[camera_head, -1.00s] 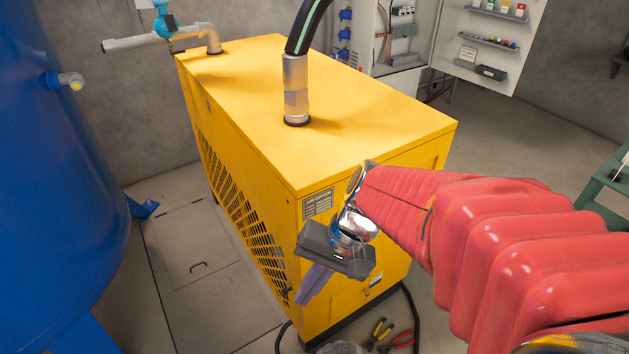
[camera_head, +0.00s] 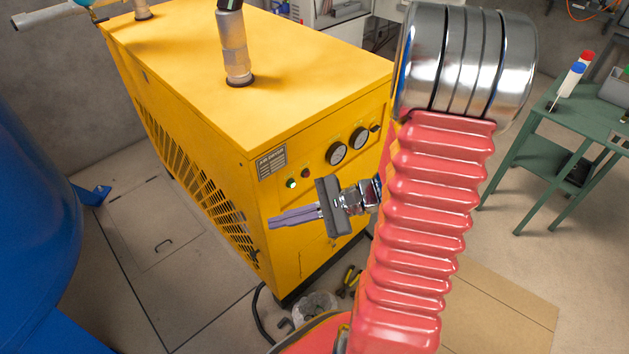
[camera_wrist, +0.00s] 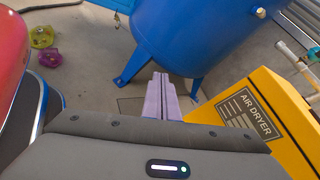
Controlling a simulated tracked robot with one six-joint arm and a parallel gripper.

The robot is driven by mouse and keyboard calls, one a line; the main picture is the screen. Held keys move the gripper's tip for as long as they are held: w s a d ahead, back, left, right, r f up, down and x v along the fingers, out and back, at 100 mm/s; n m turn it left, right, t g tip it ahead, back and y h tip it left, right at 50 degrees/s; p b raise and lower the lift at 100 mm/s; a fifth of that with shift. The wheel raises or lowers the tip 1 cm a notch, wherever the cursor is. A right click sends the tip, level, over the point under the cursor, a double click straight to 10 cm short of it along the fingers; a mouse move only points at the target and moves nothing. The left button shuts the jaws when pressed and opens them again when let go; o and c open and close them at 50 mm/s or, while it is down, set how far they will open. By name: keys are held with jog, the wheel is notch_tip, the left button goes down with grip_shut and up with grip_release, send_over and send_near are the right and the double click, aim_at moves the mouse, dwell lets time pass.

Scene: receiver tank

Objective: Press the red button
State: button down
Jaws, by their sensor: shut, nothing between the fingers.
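A small dark red round fitting (camera_head: 305,173) is on the front panel of the yellow air dryer (camera_head: 330,110) in the head view, to the right of a lit green one (camera_head: 291,183). It is too small to tell for sure whether it is a button. My gripper (camera_head: 271,222) is shut and empty, with its lilac fingers pointing left in front of the panel, below the green and red fittings. I cannot tell whether the fingertips touch the panel. In the wrist view my fingers (camera_wrist: 160,78) are together, and the red fitting is not in sight.
Two round gauges (camera_head: 348,145) sit right of the fittings. A blue tank (camera_head: 35,220) stands at left and a green table (camera_head: 560,125) at right. Pliers (camera_head: 350,281) lie on the floor by the dryer. The wrist view shows the dryer's label plate (camera_wrist: 250,116) at right.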

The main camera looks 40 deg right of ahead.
aim_at(309, 175)
jog(key=d+f+m+t+h, duration=0.4)
jog(key=d+m, duration=0.3)
jog(key=d, duration=0.3)
jog(key=s+d+f+m+t+h, duration=0.1)
jog(key=d+f+m+t+h, duration=0.4)
jog(key=d+m, duration=0.3)
jog(key=d+f+t, duration=0.1)
jog(key=d, duration=0.1)
jog(key=shift+d+f+m+t+h, duration=0.2)
jog(key=shift+d+m+t+h, duration=0.1)
jog(key=shift+w+a, duration=0.35)
jog(key=shift+w, duration=1.95)
jog(key=shift+w+a, duration=0.3)
jog(key=shift+w, duration=2)
jog(key=shift+w+a, duration=0.35)
jog(key=shift+w, duration=1.95)
jog(key=shift+d, duration=0.15)
